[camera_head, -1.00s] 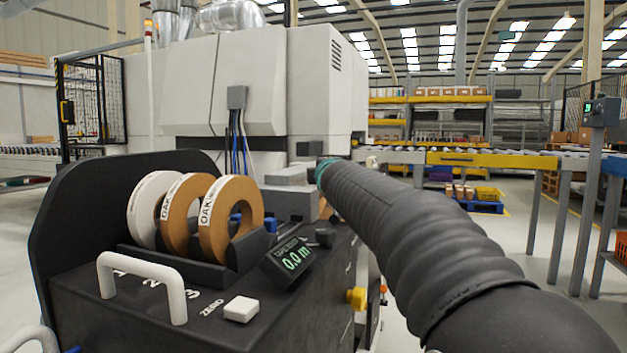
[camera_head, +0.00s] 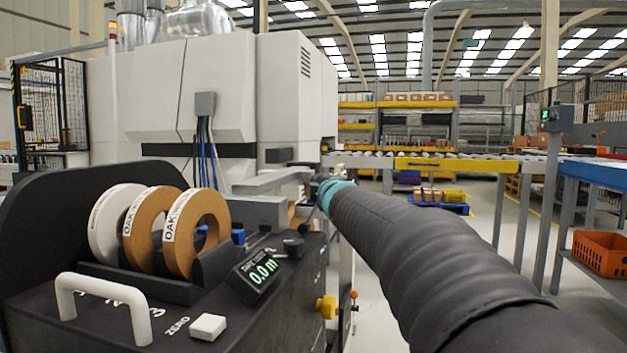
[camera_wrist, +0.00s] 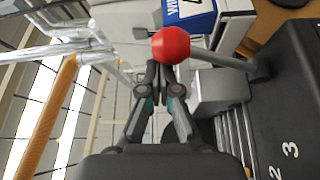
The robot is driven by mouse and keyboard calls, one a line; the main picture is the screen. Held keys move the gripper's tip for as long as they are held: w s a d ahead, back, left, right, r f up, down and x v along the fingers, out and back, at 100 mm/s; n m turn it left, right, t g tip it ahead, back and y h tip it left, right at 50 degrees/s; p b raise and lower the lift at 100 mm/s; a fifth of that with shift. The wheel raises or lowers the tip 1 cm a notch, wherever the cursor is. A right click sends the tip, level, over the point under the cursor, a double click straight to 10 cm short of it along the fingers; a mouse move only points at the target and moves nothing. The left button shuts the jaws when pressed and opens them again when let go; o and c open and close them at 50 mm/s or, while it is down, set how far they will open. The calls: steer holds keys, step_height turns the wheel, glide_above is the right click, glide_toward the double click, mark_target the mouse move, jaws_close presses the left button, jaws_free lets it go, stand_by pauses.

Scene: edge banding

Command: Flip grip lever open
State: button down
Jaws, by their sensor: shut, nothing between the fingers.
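In the wrist view, a red ball knob (camera_wrist: 171,45) sits just beyond my fingertips. A grey rod (camera_wrist: 222,61) runs from beside it to a dark round joint at the right; this looks like the grip lever. My gripper (camera_wrist: 160,72) is shut and empty, with its tips close under the ball. I cannot tell whether they touch it. In the head view, my arm reaches forward to the far end of the black tape station (camera_head: 120,310), and my gripper and the red knob cannot be made out there.
Tape rolls (camera_head: 196,233) stand in the station's rack beside a display (camera_head: 262,272) reading 0.0 m. A white handle (camera_head: 103,290) and ZERO button (camera_head: 208,326) are nearer. A yellow knob (camera_head: 326,307) sticks out at the side.

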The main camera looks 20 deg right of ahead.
steer(key=shift+s+d+f, duration=0.15)
steer(key=shift+d+f, duration=0.05)
steer(key=shift+d, duration=0.2)
